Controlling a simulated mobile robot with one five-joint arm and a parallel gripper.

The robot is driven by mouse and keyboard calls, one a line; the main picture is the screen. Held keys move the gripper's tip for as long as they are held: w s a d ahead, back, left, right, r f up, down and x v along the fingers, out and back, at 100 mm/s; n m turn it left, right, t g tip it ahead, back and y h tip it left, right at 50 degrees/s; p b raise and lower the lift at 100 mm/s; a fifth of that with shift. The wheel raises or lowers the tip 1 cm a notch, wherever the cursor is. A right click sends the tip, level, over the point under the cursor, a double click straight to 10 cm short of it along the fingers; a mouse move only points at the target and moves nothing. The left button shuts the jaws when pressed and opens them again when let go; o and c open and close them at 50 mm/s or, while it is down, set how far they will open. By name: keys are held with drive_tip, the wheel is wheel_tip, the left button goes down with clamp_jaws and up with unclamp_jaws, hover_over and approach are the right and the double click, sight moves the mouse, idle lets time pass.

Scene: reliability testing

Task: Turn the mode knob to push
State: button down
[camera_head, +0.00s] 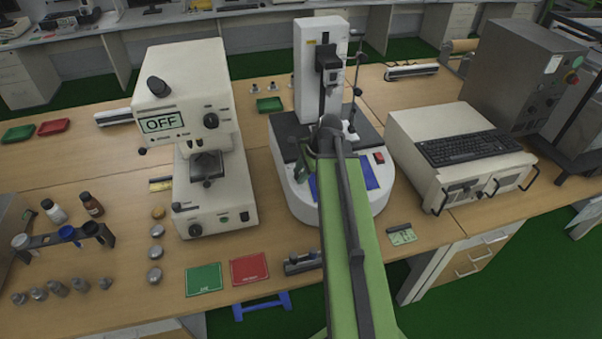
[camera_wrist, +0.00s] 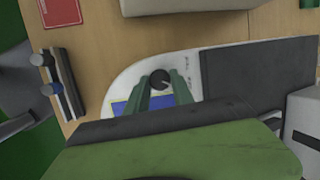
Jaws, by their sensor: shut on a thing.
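The mode knob (camera_wrist: 160,79) is a dark round knob with a light pointer line, on the white rounded base of a tester (camera_wrist: 122,87). In the wrist view my gripper (camera_wrist: 161,77) has its two green fingers on either side of the knob, shut on it. Small dark labels (camera_wrist: 187,64) stand to the right of the knob, too small to read. In the head view my gripper (camera_head: 306,167) is low over the left front of the tester's base (camera_head: 291,199). My arm and gripper hide the knob there.
A white device with an "OFF" display (camera_head: 161,123) stands left of the tester. A beige box with a keyboard (camera_head: 440,125) stands to its right. A dark metal block (camera_head: 303,263) and green and red mats (camera_head: 204,280) lie in front. The tester's white column (camera_head: 311,65) rises behind.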

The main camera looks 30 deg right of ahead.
drive_tip(key=c, duration=1.1)
unclamp_jaws()
drive_tip(key=p+v, duration=1.6)
drive_tip(key=v, duration=0.1)
drive_tip(key=shift+r, duration=0.2)
drive_tip(key=shift+f, duration=0.1)
